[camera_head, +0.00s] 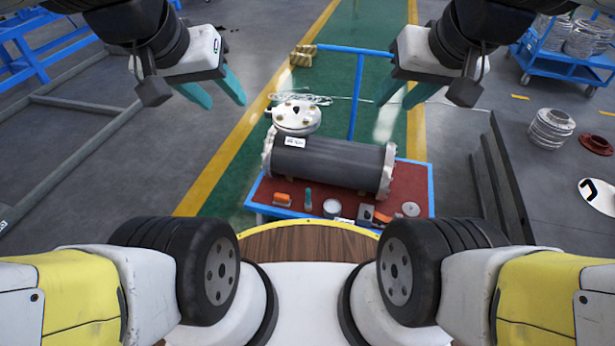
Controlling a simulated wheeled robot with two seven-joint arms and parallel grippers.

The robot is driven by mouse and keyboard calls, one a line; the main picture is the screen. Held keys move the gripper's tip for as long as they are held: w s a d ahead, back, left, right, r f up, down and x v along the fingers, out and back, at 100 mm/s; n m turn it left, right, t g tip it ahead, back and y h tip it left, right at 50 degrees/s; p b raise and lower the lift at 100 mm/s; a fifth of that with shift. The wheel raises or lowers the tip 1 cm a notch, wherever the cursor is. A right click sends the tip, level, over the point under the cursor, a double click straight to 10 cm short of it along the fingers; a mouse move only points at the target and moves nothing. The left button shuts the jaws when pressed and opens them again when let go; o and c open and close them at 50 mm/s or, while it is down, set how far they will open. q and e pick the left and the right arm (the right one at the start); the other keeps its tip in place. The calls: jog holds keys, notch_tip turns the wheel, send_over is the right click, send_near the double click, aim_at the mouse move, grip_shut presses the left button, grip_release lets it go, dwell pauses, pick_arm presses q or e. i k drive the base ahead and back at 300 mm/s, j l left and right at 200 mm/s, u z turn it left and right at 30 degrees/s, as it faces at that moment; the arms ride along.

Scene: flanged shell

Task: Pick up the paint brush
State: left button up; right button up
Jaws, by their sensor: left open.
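No paint brush can be told for certain; the small items on the cart are too small to name surely. Along the front edge of the red-topped cart (259,193) lie an orange item (282,199), a slim teal item (308,198) and another orange item (381,217). Either of these kinds could be the brush. My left gripper (227,105) is open and empty, above and left of the cart. My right gripper (393,105) has its teal fingers apart and empty, above the cart's right side. Both are well apart from the small items.
A dark flanged cylinder (330,163) fills the cart's middle, with a white flange cap (297,117) at its upper left. A white round item (331,208), a dark box (365,212) and a grey disc (410,209) lie in front. A dark barrier (507,180) stands at right.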

aim_at(308, 206)
jog(key=i+j, duration=0.3)
jog(key=i+j+z, duration=0.15)
jog(key=z, duration=0.2)
jog(key=i+j+z, duration=0.1)
jog(key=z, duration=0.25)
jog(key=i+j+z, duration=0.1)
jog(key=j+z, duration=0.2)
jog(key=z, duration=0.55)
